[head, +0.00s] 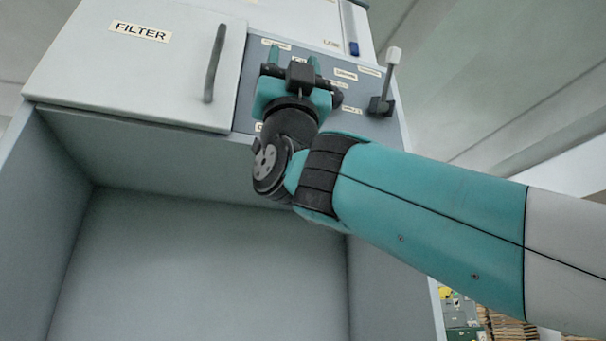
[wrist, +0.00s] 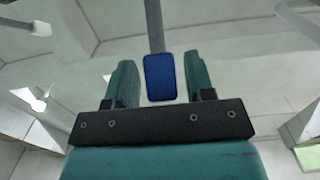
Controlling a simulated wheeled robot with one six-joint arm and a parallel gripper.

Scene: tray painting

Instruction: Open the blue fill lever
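The blue fill lever shows in the head view as a small blue handle (head: 354,48) at the lower end of a slim grey bar, at the top right of the machine. My teal gripper (head: 292,57) is left of it in that view, in front of the labelled panel, and apart from it. In the wrist view the blue handle (wrist: 160,79) lies between my two fingers (wrist: 160,62), with a gap on each side. My gripper is open and holds nothing. How far the handle is beyond the fingertips I cannot tell.
A white FILTER door (head: 135,65) with a grey handle (head: 215,63) is left of my gripper. A white-knobbed lever (head: 388,80) stands on the right of the label panel (head: 350,108). Below is an open grey recess (head: 200,260).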

